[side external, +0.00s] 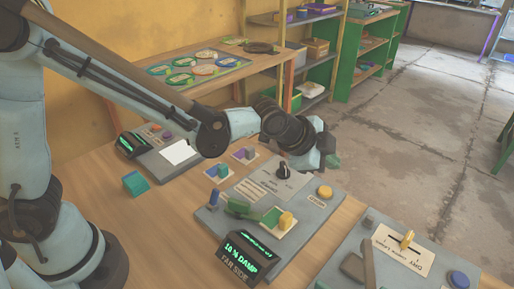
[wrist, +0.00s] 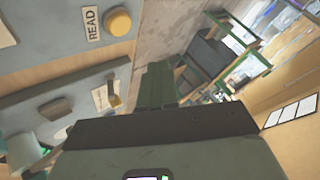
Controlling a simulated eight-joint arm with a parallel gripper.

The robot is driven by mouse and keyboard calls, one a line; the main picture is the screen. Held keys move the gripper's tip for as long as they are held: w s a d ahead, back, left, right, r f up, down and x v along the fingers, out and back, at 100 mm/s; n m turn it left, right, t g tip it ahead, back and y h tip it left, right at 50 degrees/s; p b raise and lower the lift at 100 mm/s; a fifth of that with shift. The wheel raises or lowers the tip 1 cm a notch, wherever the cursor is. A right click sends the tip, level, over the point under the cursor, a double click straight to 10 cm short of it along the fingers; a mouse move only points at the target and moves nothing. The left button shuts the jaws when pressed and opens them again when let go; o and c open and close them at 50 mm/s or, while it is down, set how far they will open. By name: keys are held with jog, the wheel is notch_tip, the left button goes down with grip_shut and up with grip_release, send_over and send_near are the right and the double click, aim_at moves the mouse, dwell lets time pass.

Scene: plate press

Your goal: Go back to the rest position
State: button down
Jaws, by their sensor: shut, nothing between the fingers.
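My gripper (side external: 333,160) hangs at the end of my outstretched arm, above and behind the middle grey panel (side external: 213,222) on the wooden table. Its dark green fingers (wrist: 157,88) show in the wrist view, closed together with nothing between them. The middle panel carries a black knob (side external: 284,171), a yellow button (side external: 325,191), a green piece (side external: 243,208) beside a yellow block (side external: 286,220), and a display (side external: 248,255) with green text that appears to read "10% DAMP". In the wrist view a yellow button (wrist: 118,22) stands beside a "READ" label (wrist: 92,23).
Another grey panel (side external: 335,265) with a yellow lever (side external: 407,240) and a blue button (side external: 459,280) stands at front right. A rear bench (side external: 180,95) holds several round plates. Open concrete floor (side external: 420,120) lies beyond.

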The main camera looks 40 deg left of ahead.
jog(key=s+a+r+n+y, duration=0.2)
jog(key=s+a+n, duration=0.5)
jog(key=a, duration=0.3)
jog(key=s+a+r+n+g+y, duration=0.1)
jog(key=s+a+r+n, duration=0.1)
jog(key=s+a+n, duration=0.4)
jog(key=s+a, duration=0.4)
jog(key=a, duration=0.1)
jog(key=shift+s+n+y, duration=0.15)
jog(key=shift+n+y, duration=0.25)
